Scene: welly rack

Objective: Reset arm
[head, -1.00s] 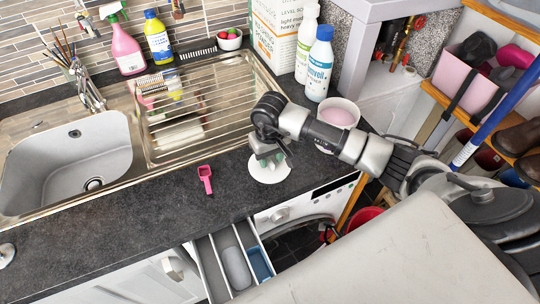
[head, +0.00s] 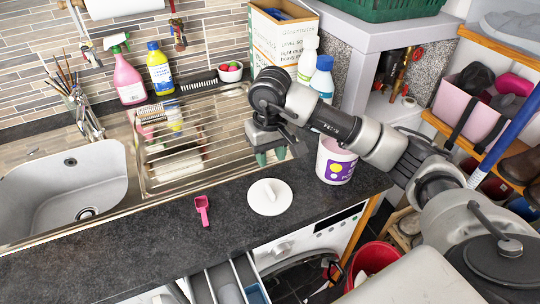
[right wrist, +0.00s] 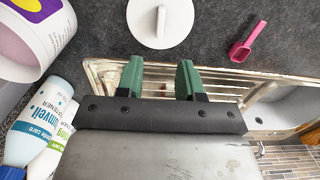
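My right gripper (head: 270,156) hangs over the right end of the draining board, above the counter. In the right wrist view its two green fingers (right wrist: 160,80) are apart with nothing between them. A round white lid (head: 270,197) with a raised handle lies flat on the dark counter in front of the gripper, apart from it. It also shows in the right wrist view (right wrist: 161,20). A white tub (head: 336,160) with a purple and yellow label stands to the right of the lid, its top uncovered. My left gripper is not in view.
A pink scoop (head: 203,210) lies on the counter left of the lid. White and blue bottles (head: 321,77) stand behind the arm. The metal draining board (head: 190,150) and sink (head: 65,185) are to the left. An open drawer (head: 228,284) is below the counter edge.

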